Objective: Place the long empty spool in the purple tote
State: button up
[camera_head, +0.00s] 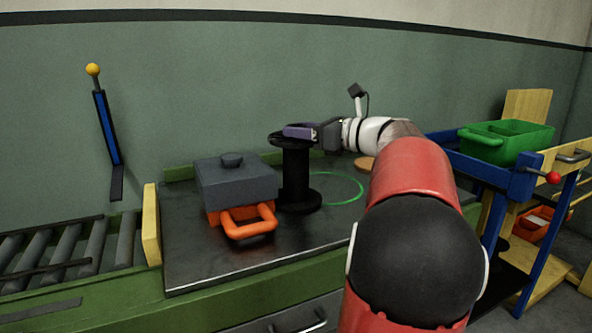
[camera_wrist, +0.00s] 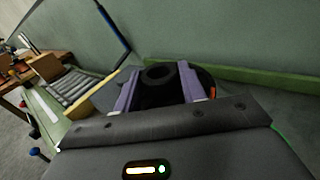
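A tall black spool (camera_head: 296,178) stands upright on the dark bench top, with wide round flanges at its top and bottom. Its top flange with a central ring shows in the wrist view (camera_wrist: 158,76). My gripper (camera_head: 300,132) reaches in level from the right at the spool's top. In the wrist view its two purple fingers (camera_wrist: 158,88) are spread apart on either side of the ring; firm contact does not show. The far fingertip is hidden in the head view. I see no purple tote in either view.
A grey-lidded orange box (camera_head: 240,190) with an orange handle stands close left of the spool. A green circle (camera_head: 345,188) marks the bench to its right. A green tote (camera_head: 507,143) sits on a blue rack at right. A roller conveyor (camera_head: 70,258) lies at left.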

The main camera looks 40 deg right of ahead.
grip_shut()
